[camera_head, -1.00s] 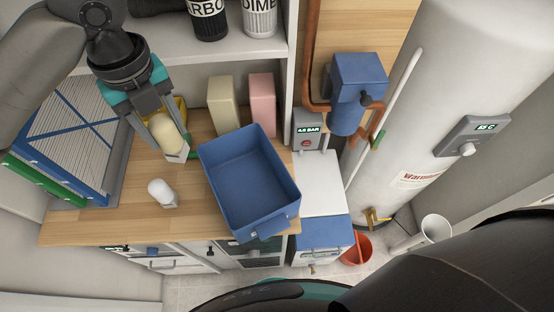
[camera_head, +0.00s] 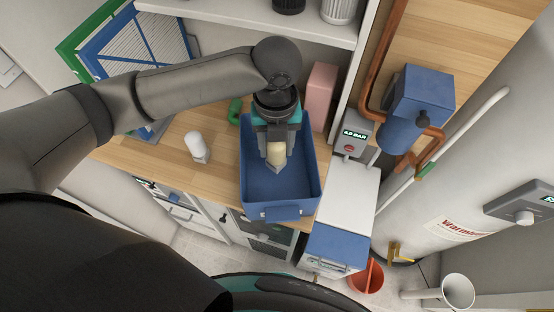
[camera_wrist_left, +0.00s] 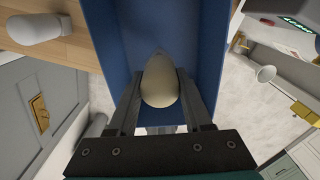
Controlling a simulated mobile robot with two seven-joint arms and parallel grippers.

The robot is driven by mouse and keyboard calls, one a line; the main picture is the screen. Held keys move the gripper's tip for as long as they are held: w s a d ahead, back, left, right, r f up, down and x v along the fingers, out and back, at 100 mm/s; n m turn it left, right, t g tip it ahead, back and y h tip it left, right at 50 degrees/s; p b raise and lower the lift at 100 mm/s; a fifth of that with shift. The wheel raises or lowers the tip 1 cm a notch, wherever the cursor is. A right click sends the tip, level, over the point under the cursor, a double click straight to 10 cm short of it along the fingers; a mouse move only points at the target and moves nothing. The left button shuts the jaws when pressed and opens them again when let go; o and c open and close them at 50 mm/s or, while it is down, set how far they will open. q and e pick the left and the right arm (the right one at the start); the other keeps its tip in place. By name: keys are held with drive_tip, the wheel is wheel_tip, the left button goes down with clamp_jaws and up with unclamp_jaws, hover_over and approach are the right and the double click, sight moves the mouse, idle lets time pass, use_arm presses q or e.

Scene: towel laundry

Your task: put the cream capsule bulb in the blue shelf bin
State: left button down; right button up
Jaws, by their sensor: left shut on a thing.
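The cream capsule bulb (camera_head: 276,153) is between the fingers of my left gripper (camera_head: 275,160), which is shut on it. In the left wrist view the bulb (camera_wrist_left: 161,82) shows its rounded cream end between the two dark fingers. The blue shelf bin (camera_head: 281,211) stands on the wooden counter, and the gripper holds the bulb over its open top. The frames do not show clearly how far above the bin floor the bulb is. My right gripper is not in view.
A white bulb (camera_head: 197,146) stands on the wooden counter (camera_head: 222,165) left of the bin. A pink box (camera_head: 320,96) is behind the bin, and a green object (camera_head: 235,111) lies near its back left corner. A grey pressure unit (camera_head: 354,138) stands to the right.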

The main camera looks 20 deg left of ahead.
sight(277, 162)
use_arm(q)
drive_tip(key=shift+f, duration=3.15)
drive_tip(key=shift+f+b, duration=0.15)
drive_tip(key=shift+b, duration=0.15)
drive_tip(key=shift+c, duration=1.6)
unclamp_jaws()
wheel_tip(277, 162, up, 12)
drive_tip(key=shift+r+p, duration=0.2)
drive_tip(key=shift+p, duration=0.25)
